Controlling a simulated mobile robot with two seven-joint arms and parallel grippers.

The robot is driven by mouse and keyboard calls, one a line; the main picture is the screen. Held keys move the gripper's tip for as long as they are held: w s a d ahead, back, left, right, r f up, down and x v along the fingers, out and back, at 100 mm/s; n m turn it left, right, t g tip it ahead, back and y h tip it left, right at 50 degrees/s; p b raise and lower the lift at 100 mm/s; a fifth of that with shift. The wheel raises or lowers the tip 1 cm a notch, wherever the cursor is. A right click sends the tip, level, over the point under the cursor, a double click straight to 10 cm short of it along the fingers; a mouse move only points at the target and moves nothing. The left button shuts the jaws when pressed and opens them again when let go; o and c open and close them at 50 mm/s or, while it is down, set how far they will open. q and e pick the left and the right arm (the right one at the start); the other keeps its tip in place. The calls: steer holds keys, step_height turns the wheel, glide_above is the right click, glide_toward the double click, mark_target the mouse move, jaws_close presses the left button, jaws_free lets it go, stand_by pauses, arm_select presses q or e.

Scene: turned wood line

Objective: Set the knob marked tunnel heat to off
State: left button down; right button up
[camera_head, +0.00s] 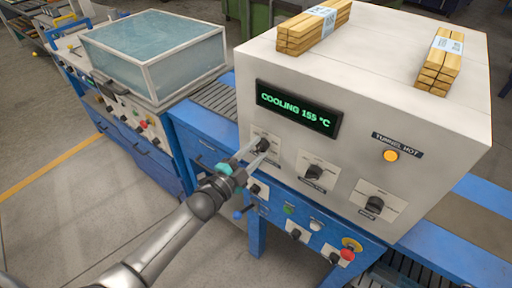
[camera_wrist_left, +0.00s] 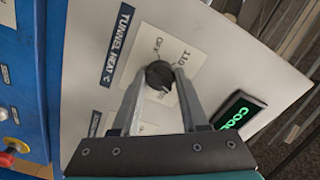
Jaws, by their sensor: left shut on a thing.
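The tunnel heat knob (camera_wrist_left: 158,75) is a round black knob on a white dial plate in the left wrist view. The label "TUNNEL HEAT" (camera_wrist_left: 117,45) is beside it, and the plate shows an "OFF" mark and "110". A light mark shows on the knob's lower side, but I cannot tell surely which setting it points to. In the head view the knob (camera_head: 262,144) is on the white cabinet's front, below the display. My left gripper (camera_head: 258,151) has its two fingers on either side of it, shut on it; they also show in the wrist view (camera_wrist_left: 161,77). My right gripper is out of view.
The display (camera_head: 299,108) reads "COOLING 155 °C". An amber lamp (camera_head: 391,155) under "TUNNEL HOT" looks lit. Two more black knobs (camera_head: 315,172) (camera_head: 374,204) sit to the right. A blue panel (camera_head: 270,211) with buttons and a red emergency stop (camera_head: 347,254) is below.

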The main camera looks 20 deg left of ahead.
arm_select(q)
steer(key=n+p, duration=0.1)
steer(key=n, duration=0.2)
steer(key=shift+n, duration=0.4)
steer(key=n, duration=0.3)
steer(key=shift+n+p, duration=0.3)
steer(key=shift+p, duration=0.1)
steer(key=n, duration=0.3)
steer(key=shift+n, duration=0.3)
steer(key=n, duration=0.3)
steer(key=shift+n, duration=0.3)
steer(key=n, duration=0.2)
steer(key=shift+d+n, duration=0.1)
steer(key=shift+n, duration=0.3)
steer(key=n, duration=0.3)
steer(key=shift+n, duration=0.3)
steer(key=n+b, duration=0.1)
steer(key=n, duration=0.2)
steer(key=shift+n, duration=0.3)
steer(key=shift+n+b, duration=0.6)
steer(key=shift+n, duration=1.3)
